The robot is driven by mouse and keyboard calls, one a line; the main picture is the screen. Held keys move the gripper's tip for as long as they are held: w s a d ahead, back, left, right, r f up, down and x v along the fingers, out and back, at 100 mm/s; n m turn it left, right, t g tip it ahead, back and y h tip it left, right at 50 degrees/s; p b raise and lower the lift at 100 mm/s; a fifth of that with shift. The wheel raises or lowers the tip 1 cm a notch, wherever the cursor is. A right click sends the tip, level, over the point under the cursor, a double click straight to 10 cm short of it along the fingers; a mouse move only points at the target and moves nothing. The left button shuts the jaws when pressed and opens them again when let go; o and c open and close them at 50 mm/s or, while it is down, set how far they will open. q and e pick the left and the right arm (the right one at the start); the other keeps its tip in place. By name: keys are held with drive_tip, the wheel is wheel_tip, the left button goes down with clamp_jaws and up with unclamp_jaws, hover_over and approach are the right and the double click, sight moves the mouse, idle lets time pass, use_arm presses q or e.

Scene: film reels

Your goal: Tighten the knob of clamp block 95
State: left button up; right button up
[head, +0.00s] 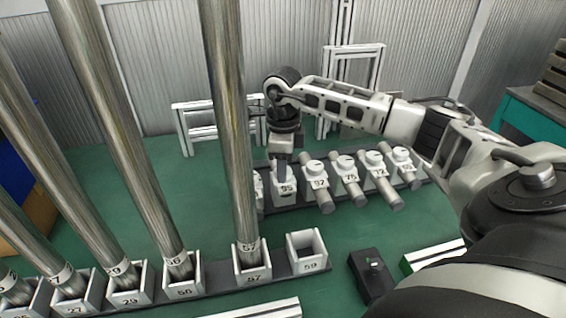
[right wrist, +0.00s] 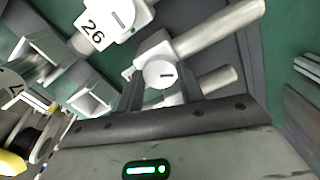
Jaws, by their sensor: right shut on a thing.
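Clamp block 95 (head: 286,189) is a white numbered block in the row on the dark rail in the head view. My right gripper (head: 282,168) points down onto its top and hides its knob there. In the right wrist view, the round white knob (right wrist: 159,74) with a short dark slot sits between the two dark fingers of my right gripper (right wrist: 161,88). The gripper is shut on the knob. The slot lies nearly level in that picture. The number of this block is hidden in the wrist view. My left gripper is not in view.
Block 97 (head: 317,179) and several more clamp blocks with grey rods stand to the right. Block 26 (right wrist: 105,27) shows in the wrist view. Tall metal poles stand in numbered sockets at the left; socket 59 (head: 307,252) is empty. A black box (head: 372,275) lies in front.

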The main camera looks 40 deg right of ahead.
drive_tip(key=m+p, duration=0.1)
drive_tip(key=m, duration=0.5)
drive_tip(key=shift+r+m, duration=0.1)
drive_tip(key=shift+m, duration=0.2)
drive_tip(key=m+p, duration=0.1)
drive_tip(key=m, duration=0.4)
drive_tip(key=shift+m, duration=0.3)
drive_tip(key=o, duration=1)
wheel_tip(320, 180, up, 16)
drive_tip(key=shift+f, duration=0.1)
idle(0.3)
